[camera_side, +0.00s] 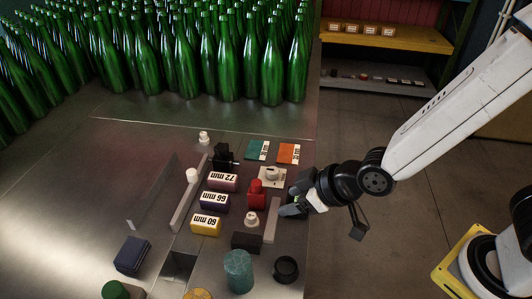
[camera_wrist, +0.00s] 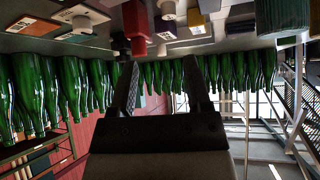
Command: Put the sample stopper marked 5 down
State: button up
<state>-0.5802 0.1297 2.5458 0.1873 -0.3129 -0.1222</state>
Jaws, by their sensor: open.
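Several small white stoppers are on the steel table in the side view; their marks are too small to read, so I cannot tell which is number 5. One white stopper (camera_side: 251,219) stands between the yellow block and a grey strip. Another (camera_side: 192,175) is by a long grey bar, and a third (camera_side: 204,137) stands farther back. A white knob (camera_side: 271,173) sits on a pale plate. My gripper (camera_side: 292,207) is at the table's right edge, right of the grey strip. In the wrist view my gripper (camera_wrist: 160,80) has its fingers apart with nothing held between them.
Blocks labelled 72 mm (camera_side: 222,182), 66 mm (camera_side: 215,202) and 60 mm (camera_side: 206,225) stand in a row. A red object (camera_side: 256,195) is beside them. A green cylinder (camera_side: 238,270) and black ring (camera_side: 286,269) are in front. Green bottles (camera_side: 180,55) crowd the back.

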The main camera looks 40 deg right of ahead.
jog(key=s+d+f+m+g+h, duration=0.1)
jog(key=d+m+g+h, duration=0.1)
jog(key=d, duration=0.7)
jog(key=s+d+m+g+h, duration=0.2)
jog(key=d+m+g, duration=0.1)
jog(key=d, duration=0.7)
jog(key=shift+s+d+f+m, duration=0.3)
jog(key=shift+f+m, duration=0.05)
jog(key=shift+m, duration=0.05)
